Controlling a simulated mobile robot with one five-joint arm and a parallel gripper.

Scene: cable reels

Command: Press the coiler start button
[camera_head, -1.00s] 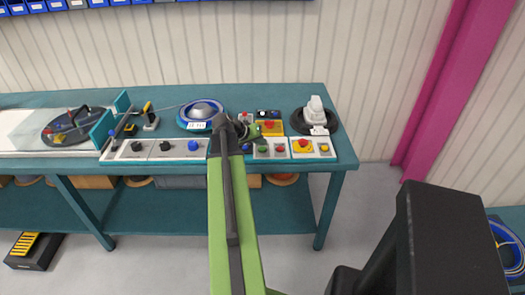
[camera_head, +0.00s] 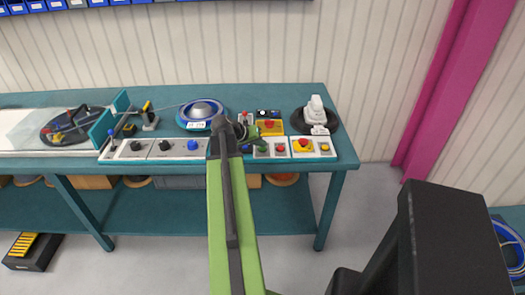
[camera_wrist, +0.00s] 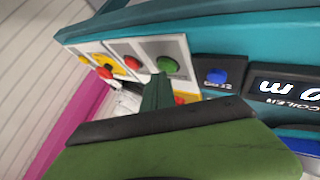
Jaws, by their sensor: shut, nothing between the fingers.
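A round green button (camera_wrist: 168,65) sits on a light panel next to a red button (camera_wrist: 132,62). My gripper (camera_wrist: 159,80) is shut and empty, its fingertips at the green button's lower edge in the wrist view. I cannot tell whether they touch it. In the head view my gripper (camera_head: 262,145) is over the front right of the bench and mostly covers the green button; the red button (camera_head: 280,148) shows to its right. A dark display (camera_wrist: 290,90) lettered COILER appears upside down in the wrist view.
A red mushroom button on yellow (camera_head: 303,145) and a yellow button (camera_head: 324,147) lie to the right. A blue button (camera_wrist: 215,76) is beside the green one. A blue reel (camera_head: 200,112) and a white device (camera_head: 316,112) stand on the teal bench (camera_head: 345,150).

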